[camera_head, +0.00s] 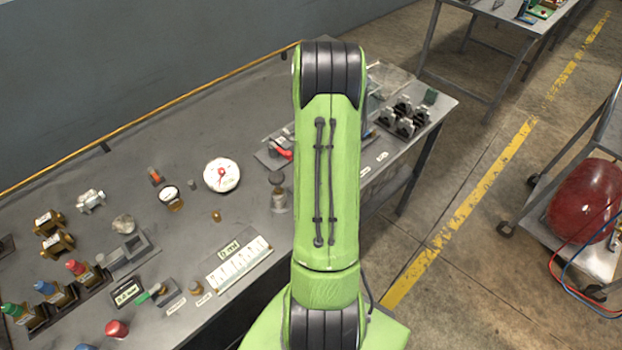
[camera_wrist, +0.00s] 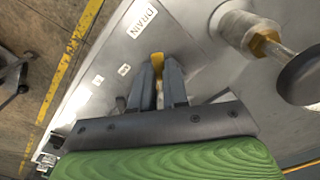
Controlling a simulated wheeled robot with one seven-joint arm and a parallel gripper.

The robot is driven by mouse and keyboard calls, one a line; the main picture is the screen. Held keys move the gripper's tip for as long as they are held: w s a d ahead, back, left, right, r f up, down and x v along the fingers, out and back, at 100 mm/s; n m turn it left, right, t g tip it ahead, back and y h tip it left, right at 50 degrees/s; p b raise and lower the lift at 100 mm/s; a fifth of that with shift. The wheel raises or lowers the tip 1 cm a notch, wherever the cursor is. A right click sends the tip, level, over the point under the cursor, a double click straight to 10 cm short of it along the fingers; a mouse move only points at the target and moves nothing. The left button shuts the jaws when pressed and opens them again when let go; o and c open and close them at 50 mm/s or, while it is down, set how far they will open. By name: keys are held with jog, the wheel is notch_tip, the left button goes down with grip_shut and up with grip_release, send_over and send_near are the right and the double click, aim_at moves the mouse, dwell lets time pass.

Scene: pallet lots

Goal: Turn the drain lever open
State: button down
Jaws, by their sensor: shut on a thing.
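The drain lever (camera_wrist: 157,59) shows in the wrist view as a small yellow piece between my fingertips. A white label reading DRAIN (camera_wrist: 142,20) is on the grey surface just beyond it. My gripper (camera_wrist: 158,72) is shut on the yellow lever, with one dark finger on each side. Most of the lever and its pivot are hidden by the fingers, so its angle cannot be told. In the head view my green arm covers the gripper and the lever.
A metal cylinder with a brass fitting (camera_wrist: 245,30) and a dark disc (camera_wrist: 304,78) stand close right of my gripper. On the bench are a white dial gauge (camera_head: 222,175), a red-handled part (camera_head: 281,152) and black clamps (camera_head: 403,117). A cart with a red tank (camera_head: 585,201) stands right.

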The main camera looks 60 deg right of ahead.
jog(key=n, duration=0.2)
jog(key=shift+s+d+n+b, duration=0.3)
jog(key=shift+d+n, duration=0.1)
jog(key=shift+s+d+n+b, duration=0.2)
jog(key=shift+d+n, duration=0.1)
jog(key=shift+n, duration=0.8)
jog(key=shift+s+d+n+b, duration=0.1)
jog(key=shift+d+n+b, duration=0.15)
jog(key=shift+n, duration=0.85)
jog(key=shift+d, duration=0.1)
jog(key=c, duration=1.1)
grip_release()
notch_tip(320, 180, up, 16)
jog(key=shift+f+p, duration=0.1)
jog(key=shift+p, duration=1.1)
